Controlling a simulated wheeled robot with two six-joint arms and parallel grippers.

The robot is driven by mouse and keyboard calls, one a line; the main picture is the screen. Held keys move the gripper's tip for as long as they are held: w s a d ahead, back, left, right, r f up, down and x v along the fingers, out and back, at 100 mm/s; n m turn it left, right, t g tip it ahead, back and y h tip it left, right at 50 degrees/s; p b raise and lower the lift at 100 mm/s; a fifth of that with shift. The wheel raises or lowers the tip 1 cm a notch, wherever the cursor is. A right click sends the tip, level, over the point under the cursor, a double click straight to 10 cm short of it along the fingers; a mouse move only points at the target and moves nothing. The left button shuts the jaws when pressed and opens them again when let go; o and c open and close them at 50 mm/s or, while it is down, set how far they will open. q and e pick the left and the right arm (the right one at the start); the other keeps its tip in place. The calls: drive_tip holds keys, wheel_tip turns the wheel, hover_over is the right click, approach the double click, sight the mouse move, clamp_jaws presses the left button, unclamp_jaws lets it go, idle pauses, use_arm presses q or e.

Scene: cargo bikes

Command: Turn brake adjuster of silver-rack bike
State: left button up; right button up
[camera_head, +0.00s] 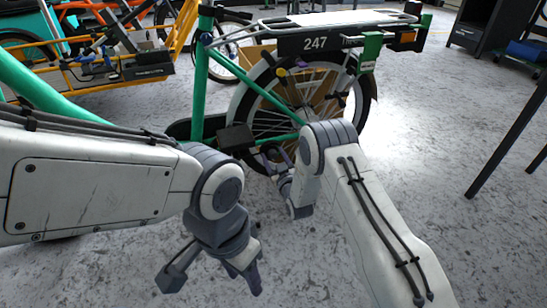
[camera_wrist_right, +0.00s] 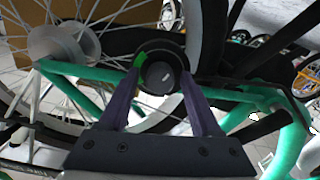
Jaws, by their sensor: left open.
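The green bike (camera_head: 201,90) stands ahead in the head view. Its silver rack (camera_head: 335,19) is above the rear wheel, over a dark panel marked 247. My right gripper (camera_head: 272,155) is low beside that wheel. In the right wrist view its two purple fingers (camera_wrist_right: 161,72) stand on either side of a round dark part (camera_wrist_right: 166,84) with a green patch (camera_wrist_right: 156,70) by the left finger. I cannot tell whether the fingers touch it, or whether it is the brake adjuster. My left gripper (camera_head: 212,282) is open and empty over the floor.
A yellow cargo bike (camera_head: 120,72) stands behind at the left. A dark cabinet (camera_head: 474,24) and a dark table leg (camera_head: 512,130) are at the right. The grey floor (camera_head: 430,130) between the bike and the leg is clear. Spokes and green frame tubes surround my right gripper.

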clamp_jaws()
drive_tip(key=n+p, duration=0.2)
drive_tip(key=n, duration=0.2)
drive_tip(key=shift+n+p, duration=0.3)
drive_tip(key=shift+p, duration=0.1)
drive_tip(key=n+p, duration=0.3)
drive_tip(key=n, duration=0.3)
drive_tip(key=shift+s+a, duration=0.1)
drive_tip(key=n+p, duration=0.2)
drive_tip(key=n, duration=0.4)
drive_tip(key=shift+f+n, duration=0.15)
drive_tip(key=shift+n, duration=0.15)
drive_tip(key=n+p, duration=0.2)
drive_tip(key=n, duration=0.3)
drive_tip(key=shift+f, duration=0.15)
drive_tip(key=shift+n, duration=0.3)
